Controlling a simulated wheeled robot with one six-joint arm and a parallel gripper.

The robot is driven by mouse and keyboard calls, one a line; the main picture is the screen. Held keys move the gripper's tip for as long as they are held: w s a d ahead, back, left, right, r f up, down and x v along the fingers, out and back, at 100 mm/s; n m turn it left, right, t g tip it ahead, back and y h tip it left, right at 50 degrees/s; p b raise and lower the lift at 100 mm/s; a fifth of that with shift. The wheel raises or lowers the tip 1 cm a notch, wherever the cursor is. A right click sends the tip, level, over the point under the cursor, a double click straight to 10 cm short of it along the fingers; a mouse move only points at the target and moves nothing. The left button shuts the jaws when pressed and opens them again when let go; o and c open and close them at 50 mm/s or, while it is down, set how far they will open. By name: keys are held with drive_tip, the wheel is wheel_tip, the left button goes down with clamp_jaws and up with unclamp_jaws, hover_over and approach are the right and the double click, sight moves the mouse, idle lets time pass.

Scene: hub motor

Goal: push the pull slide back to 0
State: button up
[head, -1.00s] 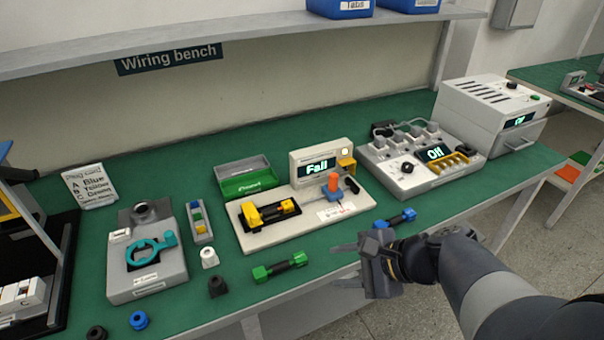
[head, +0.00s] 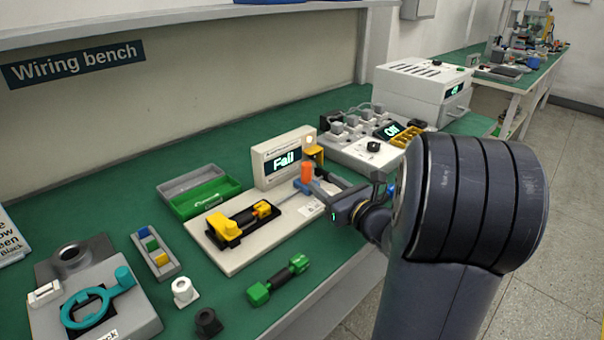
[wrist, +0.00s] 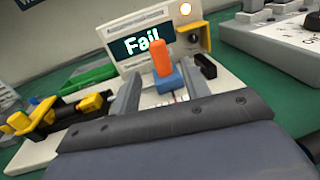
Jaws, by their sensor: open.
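The pull slide, a blue block with an upright orange handle (head: 307,174), sits at the right part of the white test fixture (head: 232,262). It also shows in the wrist view (wrist: 161,62), where the orange handle stands just beyond and between my fingers. My gripper (head: 327,184) is open and comes in from the right, close to the slide; I cannot tell whether it touches. The fixture's display (head: 283,162) reads "Fail". The yellow and black clamps (head: 240,220) are at the fixture's left. The slide's scale is mostly hidden by my gripper.
A green tray (head: 208,198) lies behind the fixture. A green connector (head: 278,279) lies in front of it. A teal-ringed grey fixture (head: 140,318) stands at the left.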

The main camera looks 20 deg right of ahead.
sight(309, 173)
drive_tip(key=x, duration=0.8)
drive_tip(key=shift+w+a, duration=0.1)
clamp_jaws()
drive_tip(key=shift+b, duration=0.3)
